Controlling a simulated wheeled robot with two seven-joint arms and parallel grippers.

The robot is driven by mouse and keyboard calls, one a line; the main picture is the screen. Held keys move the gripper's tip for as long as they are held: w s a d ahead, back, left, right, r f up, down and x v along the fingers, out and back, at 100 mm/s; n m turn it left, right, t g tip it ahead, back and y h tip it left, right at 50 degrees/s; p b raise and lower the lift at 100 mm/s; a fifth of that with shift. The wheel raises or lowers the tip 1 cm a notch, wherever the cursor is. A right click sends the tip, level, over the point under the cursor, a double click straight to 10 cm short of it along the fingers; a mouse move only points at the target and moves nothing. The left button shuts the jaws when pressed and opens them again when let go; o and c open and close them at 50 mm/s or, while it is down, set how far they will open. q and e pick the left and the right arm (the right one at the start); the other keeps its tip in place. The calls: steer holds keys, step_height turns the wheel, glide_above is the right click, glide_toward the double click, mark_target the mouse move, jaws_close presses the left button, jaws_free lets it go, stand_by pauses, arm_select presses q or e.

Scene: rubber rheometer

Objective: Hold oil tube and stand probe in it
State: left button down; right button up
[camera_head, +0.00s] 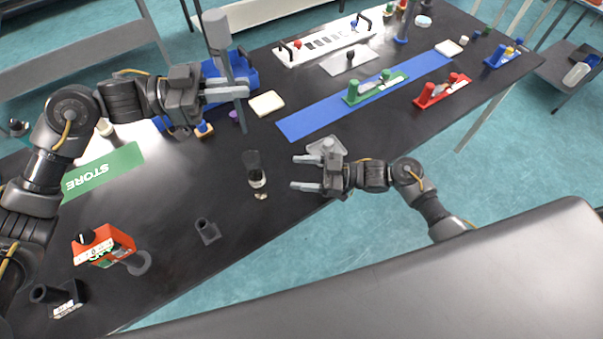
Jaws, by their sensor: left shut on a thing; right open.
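My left gripper (236,92) is shut on a grey probe. The probe (217,32) has a thick cylindrical head at the top and a slimmer shaft running down past the fingers; it is held nearly upright above the table. A small dark, see-through tube (257,180) with something pale inside, likely the oil tube, stands near the middle of the table. The probe is up and left of it in the picture, apart from it. My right gripper (305,173) is open, to the right of the tube, with its fingers pointing left and nothing between them.
A blue tray (245,72) lies behind the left gripper. A blue strip (310,119) bears a green device (366,92); a red device (437,95) is beyond. A grey holder (208,231), an orange device (108,245) and a green STORE mat (105,170) are left. Table is clear around the tube.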

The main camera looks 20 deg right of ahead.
mark_target(255, 174)
steer(key=shift+g, duration=0.3)
steer(key=x, duration=0.8)
steer(key=s+x, duration=0.1)
steer(key=x, duration=0.3)
steer(key=shift+w+a+r, duration=0.1)
steer(key=shift+a+r, duration=0.05)
steer(key=shift+a, duration=0.15)
steer(key=c, duration=1.1)
